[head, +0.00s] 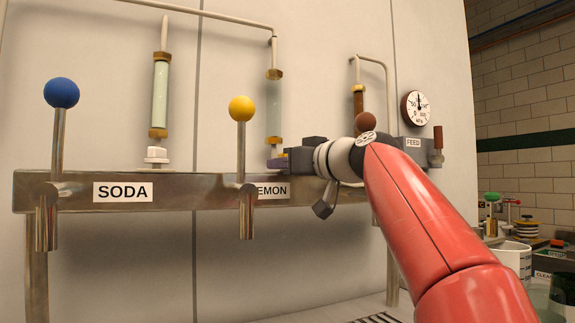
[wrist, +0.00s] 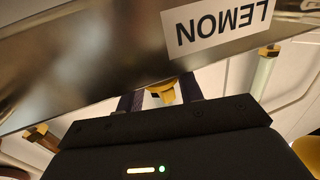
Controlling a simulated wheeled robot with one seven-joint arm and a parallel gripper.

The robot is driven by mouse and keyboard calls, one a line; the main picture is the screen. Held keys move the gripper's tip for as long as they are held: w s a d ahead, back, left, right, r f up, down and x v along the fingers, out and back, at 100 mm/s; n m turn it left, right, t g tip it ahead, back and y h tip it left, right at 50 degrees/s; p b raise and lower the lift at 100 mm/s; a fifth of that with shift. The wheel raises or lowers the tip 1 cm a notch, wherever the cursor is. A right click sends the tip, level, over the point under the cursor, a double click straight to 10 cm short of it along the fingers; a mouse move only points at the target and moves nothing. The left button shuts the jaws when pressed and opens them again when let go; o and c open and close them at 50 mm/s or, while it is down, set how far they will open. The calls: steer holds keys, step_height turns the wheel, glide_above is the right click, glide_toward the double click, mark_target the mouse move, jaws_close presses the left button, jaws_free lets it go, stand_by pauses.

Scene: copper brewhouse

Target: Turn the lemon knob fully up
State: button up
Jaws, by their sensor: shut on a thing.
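The lemon knob (wrist: 163,93) is a small yellow piece between my two fingers in the wrist view, below the upside-down LEMON label (wrist: 222,27). My gripper (wrist: 162,90) is shut on it, with one dark finger on each side. In the head view my gripper (head: 277,163) reaches in from the right, just above the steel rail. The lemon sight glass (head: 273,108) stands directly above. How far the knob is turned cannot be told.
The yellow-ball lever (head: 241,108) stands close left of my gripper. The blue-ball lever (head: 61,93) and the white soda knob (head: 157,155) are farther left along the rail (head: 195,188). A brown ball (head: 366,122) and a dial gauge (head: 416,107) are behind my wrist.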

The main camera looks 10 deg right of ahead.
steer(key=shift+s+a+r+m+t+h, duration=0.1)
steer(key=shift+a+m+t+h, duration=0.1)
steer(key=shift+m+t+h, duration=0.65)
steer(key=shift+m+h+p, duration=1)
steer(key=shift+m+h, duration=0.35)
steer(key=shift+h, duration=1.1)
steer(key=shift+m+h, duration=0.6)
steer(key=shift+h, duration=0.3)
steer(key=o, duration=1)
steer(key=s+b, duration=0.2)
steer(key=s, duration=0.5)
steer(key=shift+s+a+b, duration=0.15)
steer(key=shift+s+b, duration=0.25)
